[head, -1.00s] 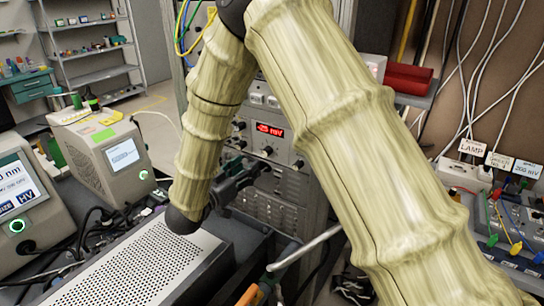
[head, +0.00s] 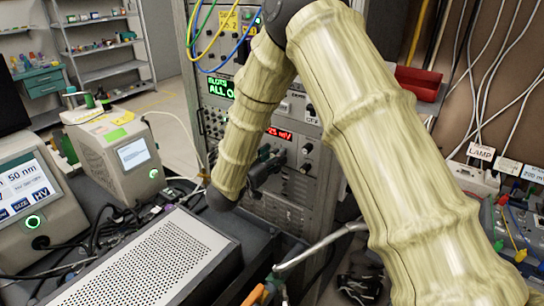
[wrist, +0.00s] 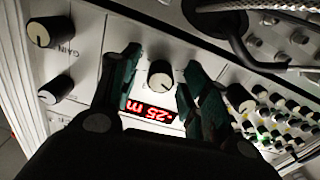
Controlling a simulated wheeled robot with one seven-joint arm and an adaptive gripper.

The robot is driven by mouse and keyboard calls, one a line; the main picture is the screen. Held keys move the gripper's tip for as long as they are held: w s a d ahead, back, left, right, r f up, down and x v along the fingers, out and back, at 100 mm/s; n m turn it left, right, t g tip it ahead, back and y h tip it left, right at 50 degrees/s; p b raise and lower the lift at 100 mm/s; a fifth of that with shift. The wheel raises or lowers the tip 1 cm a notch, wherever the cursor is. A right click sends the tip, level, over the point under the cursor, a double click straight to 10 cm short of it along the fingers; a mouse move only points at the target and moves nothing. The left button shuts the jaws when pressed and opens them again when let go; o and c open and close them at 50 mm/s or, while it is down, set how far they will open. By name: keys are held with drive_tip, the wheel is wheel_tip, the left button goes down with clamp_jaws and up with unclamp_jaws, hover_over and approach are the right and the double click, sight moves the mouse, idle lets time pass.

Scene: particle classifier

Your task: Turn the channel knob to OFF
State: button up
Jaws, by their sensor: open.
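My gripper (wrist: 160,62) is open, with teal finger pads on either side of this knob; contact cannot be seen. The display appears upside down in the wrist view and reads about 25 with a unit. In the head view my gripper (head: 272,166) is at the rack panel, just below the red display (head: 278,133), and my arm hides part of the panel.
A knob marked GAIN (wrist: 50,32) and another knob (wrist: 55,90) lie left of my fingers. More knobs (wrist: 240,98) lie to the right, and a cable (wrist: 270,65) runs past the upper right. A perforated metal box (head: 150,262) stands before the rack.

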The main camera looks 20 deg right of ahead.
clamp_jaws()
drive_tip(key=shift+n, duration=0.3)
drive_tip(key=n+p, duration=0.2)
drive_tip(key=n, duration=0.1)
drive_tip(key=shift+r+p, duration=0.15)
drive_tip(key=shift+p, duration=0.25)
drive_tip(key=n+p, duration=0.2)
drive_tip(key=n, duration=0.3)
drive_tip(key=shift+n+p, duration=0.3)
unclamp_jaws()
drive_tip(key=shift+f, duration=0.2)
